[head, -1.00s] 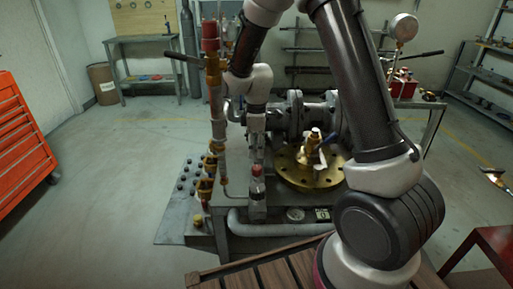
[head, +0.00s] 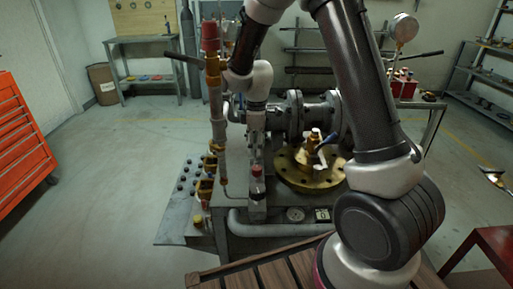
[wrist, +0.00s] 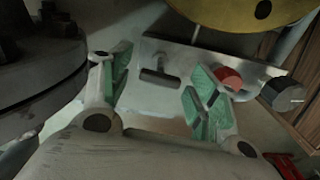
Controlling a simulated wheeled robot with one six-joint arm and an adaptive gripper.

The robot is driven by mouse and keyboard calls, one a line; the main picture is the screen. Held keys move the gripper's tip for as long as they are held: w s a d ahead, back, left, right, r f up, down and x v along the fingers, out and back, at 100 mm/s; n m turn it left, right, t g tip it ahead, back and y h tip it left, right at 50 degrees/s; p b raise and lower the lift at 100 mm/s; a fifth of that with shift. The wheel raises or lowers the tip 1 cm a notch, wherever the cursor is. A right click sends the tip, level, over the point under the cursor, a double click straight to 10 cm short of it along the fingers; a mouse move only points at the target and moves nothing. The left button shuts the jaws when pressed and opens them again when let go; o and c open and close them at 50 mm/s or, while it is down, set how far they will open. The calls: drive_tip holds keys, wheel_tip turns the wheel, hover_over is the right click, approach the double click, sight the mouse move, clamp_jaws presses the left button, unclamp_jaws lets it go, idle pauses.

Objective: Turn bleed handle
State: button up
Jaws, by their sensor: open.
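A small T-shaped metal bar (wrist: 160,76) on a pale metal plate (wrist: 183,52) shows between my fingers in the wrist view. I take it for the bleed handle, but cannot be sure. My gripper (wrist: 160,68) is open, with green-padded fingers apart on both sides of the bar. Contact cannot be told. In the head view my gripper (head: 255,151) points down above a small upright fitting (head: 257,186) beside the valve; the bar cannot be made out there.
A brass flange (head: 296,180) with a blue-handled fitting (head: 330,141) stands right of my gripper. A tall pipe with a red top (head: 209,38) and a long lever rises close on the left. Dark flanges (wrist: 40,75) crowd the wrist view's left side.

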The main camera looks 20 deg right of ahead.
wheel_tip(320, 180, up, 11)
idle(0.3)
idle(0.4)
drive_tip(key=s+d+r+m+t, duration=0.1)
drive_tip(key=s+d+r+m, duration=0.3)
drive_tip(key=s, duration=0.5)
drive_tip(key=s+d+r+m+t, duration=0.2)
drive_tip(key=s+d+r+m, duration=0.1)
drive_tip(key=s, duration=0.6)
drive_tip(key=s+d+r+m+t, duration=0.1)
drive_tip(key=s+d+r+m, duration=0.3)
drive_tip(key=s, duration=0.5)
drive_tip(key=shift+s+d+r+m, duration=0.35)
drive_tip(key=shift+d+m, duration=0.25)
drive_tip(key=shift+m, duration=0.6)
